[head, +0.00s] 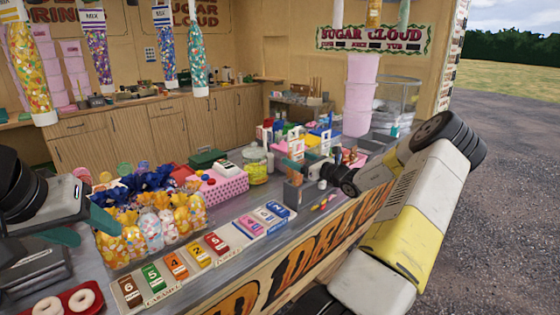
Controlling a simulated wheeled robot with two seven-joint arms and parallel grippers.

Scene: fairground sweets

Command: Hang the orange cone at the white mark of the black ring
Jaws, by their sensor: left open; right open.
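A clear, cone-like hanging bag of orange and yellow sweets (27,75) is at the upper left, with a white lower end. I cannot tell if it is the orange cone. Bags with orange sweets (187,213) also stand in a group on the counter. I cannot make out a black ring or a white mark. My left gripper (88,230) is open at the left, its dark green fingers in front of the bagged sweets, with nothing seen between them. My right gripper (327,174) is open over the counter near small coloured boxes; its fingertips are hard to see.
Numbered coloured blocks (174,265) line the counter's front. A pink dotted box (224,188), a glass jar (255,165) and pink tubs (359,100) stand farther back.

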